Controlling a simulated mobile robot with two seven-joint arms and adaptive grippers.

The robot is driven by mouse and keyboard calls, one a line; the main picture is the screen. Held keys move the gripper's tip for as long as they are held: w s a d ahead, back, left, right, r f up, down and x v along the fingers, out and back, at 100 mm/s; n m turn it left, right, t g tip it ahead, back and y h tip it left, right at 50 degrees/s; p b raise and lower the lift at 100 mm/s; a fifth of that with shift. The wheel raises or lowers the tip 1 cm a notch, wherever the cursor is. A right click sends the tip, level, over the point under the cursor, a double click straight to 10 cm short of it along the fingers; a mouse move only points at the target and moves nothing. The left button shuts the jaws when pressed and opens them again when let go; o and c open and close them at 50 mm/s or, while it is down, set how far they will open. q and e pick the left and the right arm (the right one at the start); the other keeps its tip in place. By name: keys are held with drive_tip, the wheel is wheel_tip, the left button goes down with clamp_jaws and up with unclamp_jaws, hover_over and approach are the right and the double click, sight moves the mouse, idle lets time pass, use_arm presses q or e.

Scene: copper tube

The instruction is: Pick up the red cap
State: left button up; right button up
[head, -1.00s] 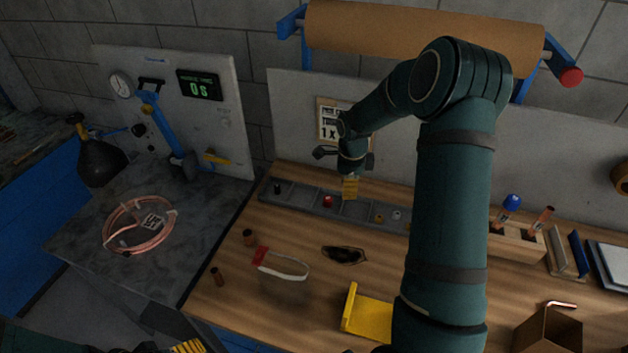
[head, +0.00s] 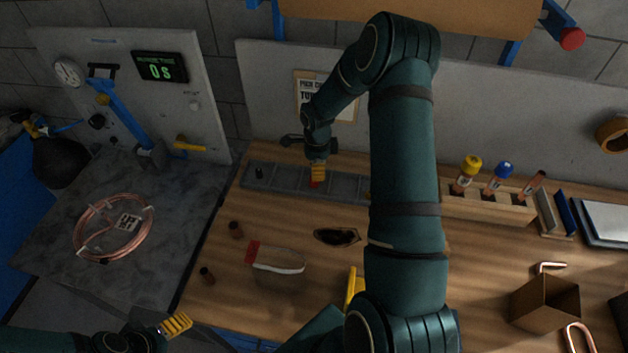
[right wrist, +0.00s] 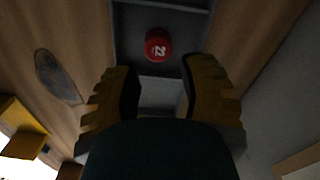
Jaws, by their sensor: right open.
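The red cap (right wrist: 158,45) lies in a compartment of the grey divided tray (head: 345,186), and a white mark shows on its top in the right wrist view. In the head view the cap is mostly hidden behind my right fingers, with only a bit of red showing. My right gripper (head: 318,175) is over the tray at the cap. In the right wrist view the right gripper (right wrist: 160,90) is open and empty, and the cap lies beyond the fingertips, roughly midway between them. My left gripper (head: 176,324) is low at the left, away from the tray; its jaw state is unclear.
A black cap (head: 259,173) sits in the tray's left compartment.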

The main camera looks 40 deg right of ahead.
drive_tip(key=f, duration=0.1)
drive_tip(key=f+b, duration=0.1)
drive_tip(key=f, duration=0.3)
drive_tip(key=shift+w+a+f+b, duration=0.2)
drive_tip(key=shift+w+a+b, duration=0.05)
drive_tip(key=shift+a+b, duration=0.15)
drive_tip(key=c, duration=0.4)
